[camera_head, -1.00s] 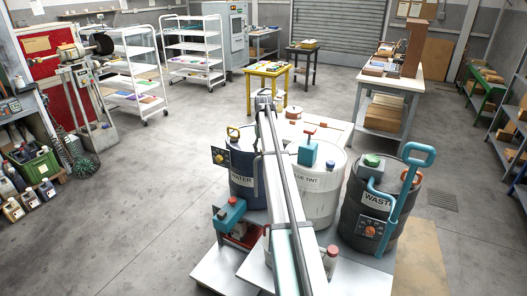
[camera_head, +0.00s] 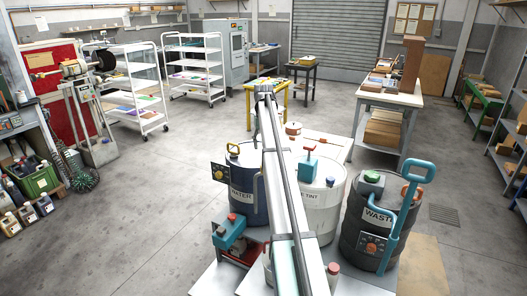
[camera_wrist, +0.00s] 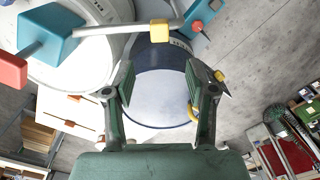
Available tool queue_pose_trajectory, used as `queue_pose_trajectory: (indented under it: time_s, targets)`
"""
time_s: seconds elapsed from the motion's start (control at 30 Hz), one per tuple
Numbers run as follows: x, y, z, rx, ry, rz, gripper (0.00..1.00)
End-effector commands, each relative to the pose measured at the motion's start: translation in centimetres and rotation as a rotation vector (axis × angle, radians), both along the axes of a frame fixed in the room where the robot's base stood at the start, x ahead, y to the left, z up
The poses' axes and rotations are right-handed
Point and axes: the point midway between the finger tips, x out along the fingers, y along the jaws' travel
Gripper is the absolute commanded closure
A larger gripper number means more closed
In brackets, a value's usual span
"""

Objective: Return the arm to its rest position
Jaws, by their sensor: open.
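My gripper (camera_wrist: 163,88) is open in the wrist view, with its two dark green fingers apart and nothing between them. The top of a dark blue drum (camera_wrist: 160,100) shows beyond the fingers, below the gripper. The blue WATER drum (camera_head: 245,190) stands to the left of the arm there. The white TINT drum (camera_head: 318,205) stands just right of the arm.
The dark WASTE drum (camera_head: 368,225) with a teal pump handle (camera_head: 411,200) stands to the right. A yellow table (camera_head: 268,87) and a white-topped workbench (camera_head: 390,97) stand farther back. White shelf carts (camera_head: 192,65) stand at the back left.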

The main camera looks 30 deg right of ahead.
Motion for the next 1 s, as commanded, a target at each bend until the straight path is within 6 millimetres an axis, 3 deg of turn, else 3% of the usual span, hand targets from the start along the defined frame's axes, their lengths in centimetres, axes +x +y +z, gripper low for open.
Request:
queue_pose_trajectory:
  time_s: [0.47, 0.6, 0.77, 1.0]
  targets:
    - [0.0, 0.0, 0.3, 0.0, 0.0, 0.0, 0.44]
    - [-0.3, 1.0, -0.7, 0.0, 0.001, 0.007, 0.44]
    - [-1.5, 5.0, -5.5, 0.001, 0.003, 0.035, 0.44]
    - [-6.2, 15.6, -16.9, 0.002, 0.005, 0.114, 0.44]
